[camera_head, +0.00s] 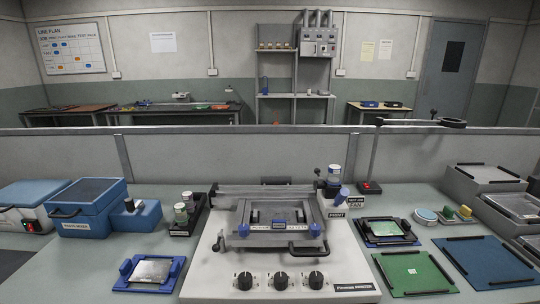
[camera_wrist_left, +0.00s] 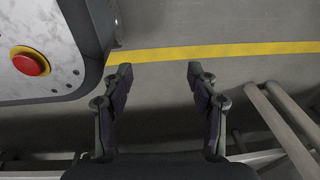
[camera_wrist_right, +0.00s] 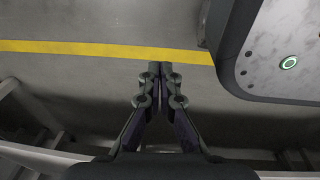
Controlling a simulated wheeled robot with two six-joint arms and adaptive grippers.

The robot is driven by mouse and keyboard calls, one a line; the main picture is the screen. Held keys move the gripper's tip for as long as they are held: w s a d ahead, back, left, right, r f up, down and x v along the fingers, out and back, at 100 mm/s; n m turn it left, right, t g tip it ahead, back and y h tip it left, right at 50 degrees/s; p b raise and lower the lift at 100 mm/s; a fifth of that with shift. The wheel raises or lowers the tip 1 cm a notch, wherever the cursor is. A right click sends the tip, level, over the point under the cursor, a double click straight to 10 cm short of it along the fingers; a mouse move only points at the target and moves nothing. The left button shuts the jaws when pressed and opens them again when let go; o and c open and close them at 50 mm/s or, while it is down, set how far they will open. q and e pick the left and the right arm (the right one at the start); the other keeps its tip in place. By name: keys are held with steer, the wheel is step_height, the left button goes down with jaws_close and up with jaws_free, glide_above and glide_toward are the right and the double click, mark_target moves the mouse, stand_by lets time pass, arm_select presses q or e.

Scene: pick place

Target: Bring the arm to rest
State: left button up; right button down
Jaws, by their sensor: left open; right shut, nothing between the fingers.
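My left gripper (camera_wrist_left: 159,78) shows in the left wrist view with its two fingers spread wide and nothing between them. Below it is grey floor with a yellow line (camera_wrist_left: 230,50). My right gripper (camera_wrist_right: 160,75) shows in the right wrist view with its fingertips together and nothing held. The same kind of floor and yellow line (camera_wrist_right: 90,47) lie beneath it. Neither gripper shows in the head view, and both hang clear of the worktable (camera_head: 350,205).
A printer machine (camera_head: 280,220) with knobs stands mid-table. Blue boxes (camera_head: 85,205) are at left; a green board (camera_head: 414,272) and a blue mat (camera_head: 487,262) are at right. A panel with a red button (camera_wrist_left: 30,62) is beside my left gripper; one with a green-ringed button (camera_wrist_right: 289,62) is beside my right.

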arm_select(q)
steer(key=s+r+p, duration=0.5)
steer(key=r+p, duration=0.4)
steer(key=shift+r+p, duration=0.2)
steer(key=shift+p, duration=0.15)
arm_select(e)
steer(key=s+r, duration=0.5)
steer(key=r, duration=0.4)
steer(key=shift+r, duration=0.2)
